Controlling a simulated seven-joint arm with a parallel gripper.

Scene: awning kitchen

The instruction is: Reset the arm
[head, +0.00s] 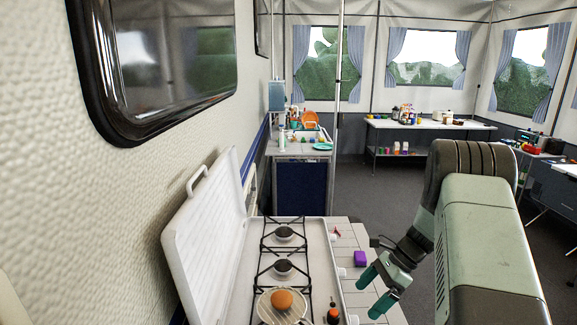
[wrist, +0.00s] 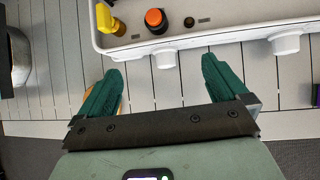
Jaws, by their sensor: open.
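My arm comes in from the right of the head view. My gripper (head: 374,290) has green fingers and hangs over the right edge of the tiled counter beside the stove. In the wrist view my gripper (wrist: 158,88) is open, its two fingers wide apart, with nothing between them but bare slatted counter top (wrist: 160,75). Part of an orange thing shows behind the left finger, mostly hidden.
The white stove (head: 322,262) has its lid up on the left and a pan (head: 268,308) with a round brown item (head: 282,299) on a burner. An orange-topped bottle (head: 333,313) stands at its front. Open floor lies beyond.

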